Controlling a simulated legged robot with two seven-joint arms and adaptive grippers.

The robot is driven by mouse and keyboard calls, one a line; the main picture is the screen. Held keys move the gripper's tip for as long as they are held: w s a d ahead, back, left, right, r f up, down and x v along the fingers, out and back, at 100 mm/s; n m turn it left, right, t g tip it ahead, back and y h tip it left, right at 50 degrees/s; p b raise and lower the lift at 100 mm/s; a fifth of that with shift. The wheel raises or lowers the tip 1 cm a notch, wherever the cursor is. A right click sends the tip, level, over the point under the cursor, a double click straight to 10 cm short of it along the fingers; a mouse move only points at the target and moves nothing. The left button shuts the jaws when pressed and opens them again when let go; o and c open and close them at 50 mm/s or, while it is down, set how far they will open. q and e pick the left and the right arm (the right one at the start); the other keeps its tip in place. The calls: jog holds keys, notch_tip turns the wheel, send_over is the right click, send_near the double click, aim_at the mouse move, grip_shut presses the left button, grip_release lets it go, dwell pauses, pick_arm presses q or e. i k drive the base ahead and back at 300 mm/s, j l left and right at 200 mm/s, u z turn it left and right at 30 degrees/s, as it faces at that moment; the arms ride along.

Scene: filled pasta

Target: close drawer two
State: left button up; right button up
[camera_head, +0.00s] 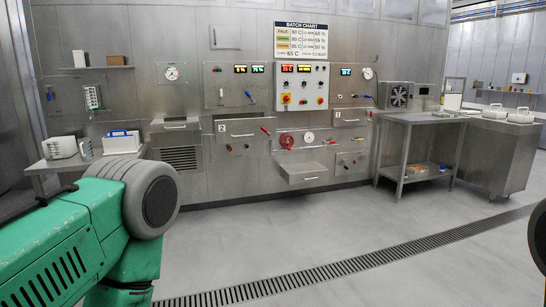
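A drawer front (245,139) with a light handle sits in the steel wall unit, beside a small label "2" (221,128). It looks close to the wall face; I cannot tell whether it stands slightly out. A dark part at the right edge may be mine; no right gripper can be made out.
A panel labelled "1" (337,115) is to the right. Red valve wheel (286,141), gauges and a button panel (301,87) are on the wall. A steel table (420,118) stands right, a small side table (60,163) left. The floor (330,225) ahead is clear, crossed by a drain grate (350,265).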

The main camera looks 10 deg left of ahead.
aim_at(247, 130)
jog(key=i+j+u, duration=0.5)
jog(key=i+u, duration=0.15)
jog(key=i, duration=0.25)
jog(key=i+j+u, duration=0.1)
jog(key=i+u, duration=0.25)
jog(key=i, duration=0.15)
jog(key=i+j+z, duration=0.1)
jog(key=i, duration=0.55)
jog(key=i+j, duration=0.15)
jog(key=i, duration=0.55)
jog(key=i+j+z, duration=0.15)
jog(key=i, duration=0.5)
